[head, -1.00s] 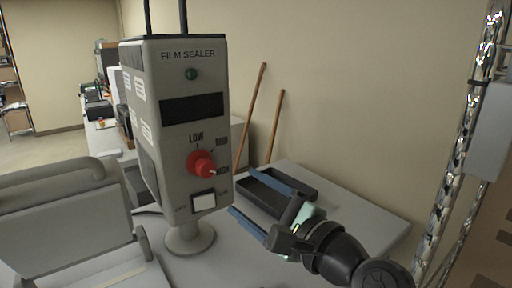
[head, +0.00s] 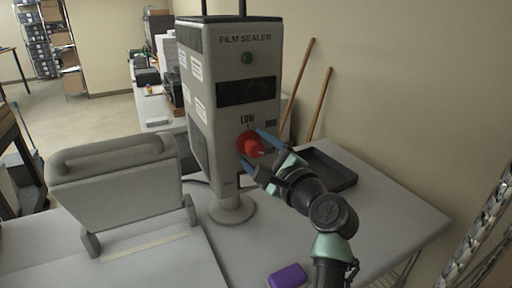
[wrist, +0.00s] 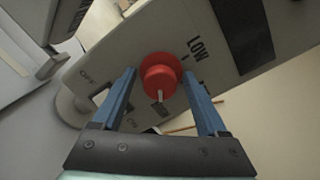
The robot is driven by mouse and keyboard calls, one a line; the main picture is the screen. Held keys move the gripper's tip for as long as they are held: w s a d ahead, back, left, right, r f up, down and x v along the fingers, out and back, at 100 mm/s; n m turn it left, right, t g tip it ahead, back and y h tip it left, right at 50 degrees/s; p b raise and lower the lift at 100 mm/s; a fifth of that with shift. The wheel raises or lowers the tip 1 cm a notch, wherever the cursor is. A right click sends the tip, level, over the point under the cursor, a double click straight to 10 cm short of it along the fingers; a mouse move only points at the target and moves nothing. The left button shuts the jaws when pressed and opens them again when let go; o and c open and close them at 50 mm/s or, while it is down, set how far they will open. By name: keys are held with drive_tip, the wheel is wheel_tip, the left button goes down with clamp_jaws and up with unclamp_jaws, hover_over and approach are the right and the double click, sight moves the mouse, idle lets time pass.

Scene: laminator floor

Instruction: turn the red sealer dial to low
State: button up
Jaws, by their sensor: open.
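The film sealer (head: 205,130) is a grey box on a round pedestal on the table. Its red dial (head: 250,145) sits on the front face below a dark window, with LOW printed above it and MID to its upper right. In the wrist view the red dial (wrist: 159,76) lies between the blue fingertips, and its pale pointer points away from the LOW label. My gripper (head: 256,148) is open, with one finger on each side of the dial. Whether the fingers touch it I cannot tell. The HIGH label is not readable here.
A purple block (head: 288,276) lies at the table's front edge. A black tray (head: 328,168) is behind my arm on the right. A grey lidded machine (head: 120,180) stands at left. Two wooden poles (head: 319,92) lean on the wall.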

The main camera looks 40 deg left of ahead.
drive_tip(key=shift+c, duration=0.3)
clamp_jaws()
